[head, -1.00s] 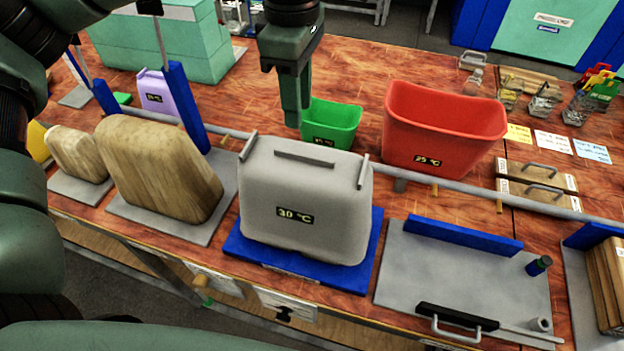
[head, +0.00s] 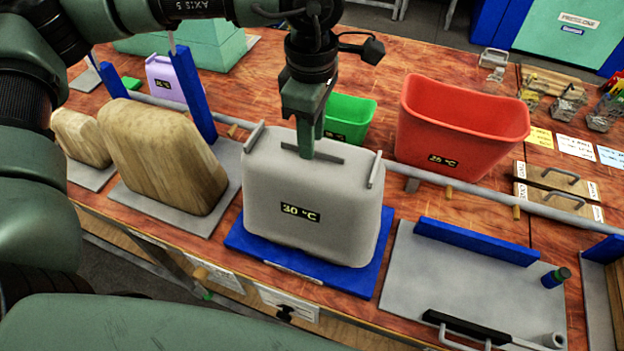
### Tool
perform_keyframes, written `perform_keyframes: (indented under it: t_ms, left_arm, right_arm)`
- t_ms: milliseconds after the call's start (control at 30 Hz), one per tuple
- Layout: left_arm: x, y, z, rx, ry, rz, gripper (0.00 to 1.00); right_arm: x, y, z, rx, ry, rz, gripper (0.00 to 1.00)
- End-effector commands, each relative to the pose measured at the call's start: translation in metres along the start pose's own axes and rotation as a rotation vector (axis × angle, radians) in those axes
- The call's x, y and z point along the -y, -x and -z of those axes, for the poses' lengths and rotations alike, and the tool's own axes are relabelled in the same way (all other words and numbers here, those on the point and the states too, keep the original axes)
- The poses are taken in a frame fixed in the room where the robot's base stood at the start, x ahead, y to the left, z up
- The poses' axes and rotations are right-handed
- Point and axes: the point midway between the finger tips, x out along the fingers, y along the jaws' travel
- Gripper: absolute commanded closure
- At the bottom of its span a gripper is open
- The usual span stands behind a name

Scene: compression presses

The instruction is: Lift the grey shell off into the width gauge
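The grey shell (head: 310,200), marked 30 °C, sits upright on a blue base plate (head: 345,277) near the table's front edge. It has a raised bar (head: 327,157) along its top and a rib at each end. My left gripper (head: 306,152) points down from above, its fingertips at the middle of that bar. The finger spacing is hidden from this side, so I cannot tell whether it grips the bar. A flat grey plate with a blue fence (head: 478,243) and black handle lies to the right; it may be the width gauge, but no label shows. My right gripper is out of view.
A red bin (head: 460,125) and a green bin (head: 347,115) stand behind the shell. A long grey rail (head: 455,185) runs behind it. Wooden forms (head: 160,160) on grey plates stand to the left. The grey plate's surface (head: 450,280) is mostly clear.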

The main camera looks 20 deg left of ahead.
Motion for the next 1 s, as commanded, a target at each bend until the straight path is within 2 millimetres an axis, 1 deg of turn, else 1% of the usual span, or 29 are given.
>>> perform_keyframes:
  t_ms: [33, 133, 367, 400, 467, 500, 1000]
  left_arm:
    - [0.000, -0.005, 0.000, -0.001, 0.001, 0.002, 0.67]
    - [0.000, -0.014, 0.000, 0.000, 0.001, 0.000, 0.67]
    - [-0.001, -0.017, 0.000, 0.001, 0.001, -0.002, 0.67]
    - [-0.001, -0.017, 0.000, 0.001, 0.001, -0.002, 0.73]
    - [-0.001, -0.017, 0.000, 0.001, 0.001, -0.002, 0.90]
    - [-0.001, -0.017, 0.000, 0.001, 0.001, -0.001, 1.00]
    - [-0.001, -0.017, 0.000, 0.000, 0.001, -0.002, 1.00]
  right_arm:
    - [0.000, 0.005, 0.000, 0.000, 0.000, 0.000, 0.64]
    - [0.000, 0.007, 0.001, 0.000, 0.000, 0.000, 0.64]
    - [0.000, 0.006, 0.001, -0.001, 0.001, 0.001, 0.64]
    - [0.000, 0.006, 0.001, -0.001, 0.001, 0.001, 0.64]
    - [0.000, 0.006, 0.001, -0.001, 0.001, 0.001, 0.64]
    - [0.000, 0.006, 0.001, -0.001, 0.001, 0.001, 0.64]
    - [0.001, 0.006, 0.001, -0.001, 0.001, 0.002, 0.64]
